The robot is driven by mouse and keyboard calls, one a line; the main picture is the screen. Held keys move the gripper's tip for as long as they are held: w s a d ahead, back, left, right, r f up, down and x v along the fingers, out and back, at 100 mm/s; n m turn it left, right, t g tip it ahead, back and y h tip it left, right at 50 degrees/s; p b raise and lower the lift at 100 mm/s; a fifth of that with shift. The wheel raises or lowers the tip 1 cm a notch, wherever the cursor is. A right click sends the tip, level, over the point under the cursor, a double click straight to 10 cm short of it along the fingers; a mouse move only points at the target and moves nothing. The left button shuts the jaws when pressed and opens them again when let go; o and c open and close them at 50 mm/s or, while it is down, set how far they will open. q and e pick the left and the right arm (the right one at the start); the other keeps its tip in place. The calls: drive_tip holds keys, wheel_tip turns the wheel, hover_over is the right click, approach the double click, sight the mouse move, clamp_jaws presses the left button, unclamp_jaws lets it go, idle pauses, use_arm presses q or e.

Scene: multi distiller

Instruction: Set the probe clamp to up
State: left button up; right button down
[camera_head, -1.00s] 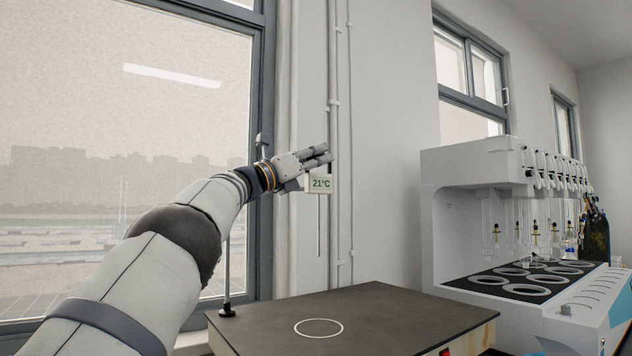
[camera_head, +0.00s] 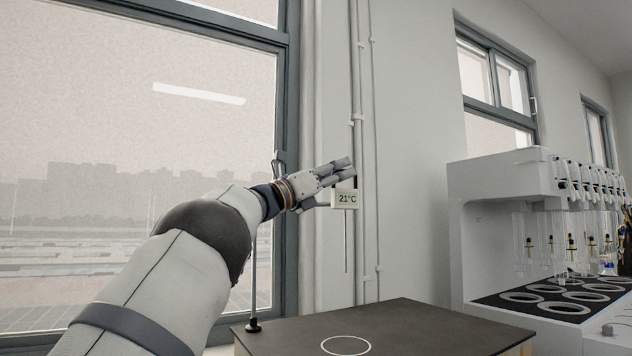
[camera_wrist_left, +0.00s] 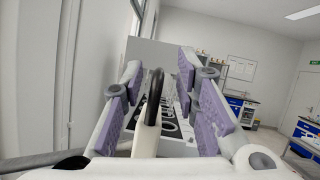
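The probe (camera_head: 345,198) is a small pale box with a display reading 21°C and a thin rod hanging straight down. It stands above the dark plate (camera_head: 400,327), with the rod's lower end clear of it. A thin upright stand (camera_head: 253,285) rises at the plate's left corner. My left gripper (camera_head: 345,170) is just above the display box and partly hides the clamp area. In the left wrist view the purple-padded fingers (camera_wrist_left: 160,85) are apart, with a black and white curved part (camera_wrist_left: 153,97) between them. I cannot tell whether they touch it. My right gripper is not in view.
A white multi-place distiller (camera_head: 505,220) with glass tubes stands at the right. A window (camera_head: 130,200) is at the left behind my arm, and vertical pipes (camera_head: 363,120) run up the wall behind the probe.

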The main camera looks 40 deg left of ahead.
use_arm(q)
drive_tip(key=v, duration=0.9)
drive_tip(key=shift+s, duration=0.3)
drive_tip(key=shift+f, duration=0.1)
